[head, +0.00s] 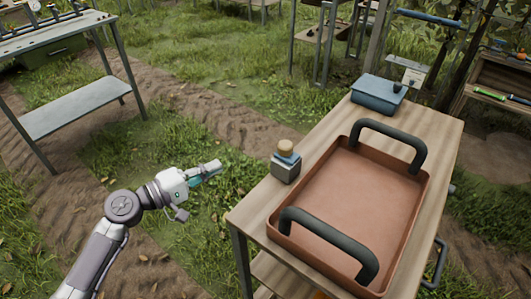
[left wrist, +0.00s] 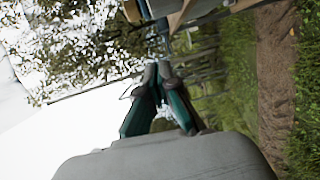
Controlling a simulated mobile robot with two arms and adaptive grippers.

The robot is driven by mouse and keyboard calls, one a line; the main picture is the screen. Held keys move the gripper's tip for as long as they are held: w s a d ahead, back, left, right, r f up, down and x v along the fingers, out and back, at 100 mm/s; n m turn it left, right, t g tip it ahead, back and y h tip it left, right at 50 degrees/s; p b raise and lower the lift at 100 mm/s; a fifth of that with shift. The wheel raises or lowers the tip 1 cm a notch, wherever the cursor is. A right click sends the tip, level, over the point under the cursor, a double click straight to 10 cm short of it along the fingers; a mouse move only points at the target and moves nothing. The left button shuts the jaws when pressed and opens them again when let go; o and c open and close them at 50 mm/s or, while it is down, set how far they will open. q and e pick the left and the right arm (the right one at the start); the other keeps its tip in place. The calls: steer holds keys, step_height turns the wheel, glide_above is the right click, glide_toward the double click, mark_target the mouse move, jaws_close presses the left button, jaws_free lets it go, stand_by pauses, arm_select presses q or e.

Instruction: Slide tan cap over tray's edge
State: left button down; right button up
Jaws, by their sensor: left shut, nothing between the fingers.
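The tan cap (head: 286,147) is a small round top on a squat grey block-like container (head: 286,167) with a blue band under the cap. It stands upright on the wooden table, just outside the left wall of the tray. The tray (head: 280,238) is reddish-brown, shallow and empty, with two thick black handles. My left gripper (head: 212,167) is shut and empty, out over the grass to the left of the table and apart from the container. Its closed fingers also show in the left wrist view (left wrist: 158,80). My right gripper is not in view.
A blue box (head: 378,93) stands at the table's far end, with a small card behind it. The wooden table (head: 250,214) has a narrow bare strip left of the tray. A grey metal table (head: 80,103) stands at the far left. Grass and dirt lie between.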

mark_target(287, 151)
arm_select(q)
steer(key=shift+s+d+r+h, duration=0.2)
steer(key=shift+r, duration=0.45)
steer(key=shift+s+d+r+h, duration=0.2)
steer(key=shift+r, duration=0.4)
steer(key=s+d+p+x, duration=0.1)
steer(key=p+x, duration=0.3)
steer(key=x, duration=0.8)
steer(key=shift+s+d+f, duration=0.2)
steer(key=shift+s+d, duration=0.2)
steer(key=shift+d, duration=0.3)
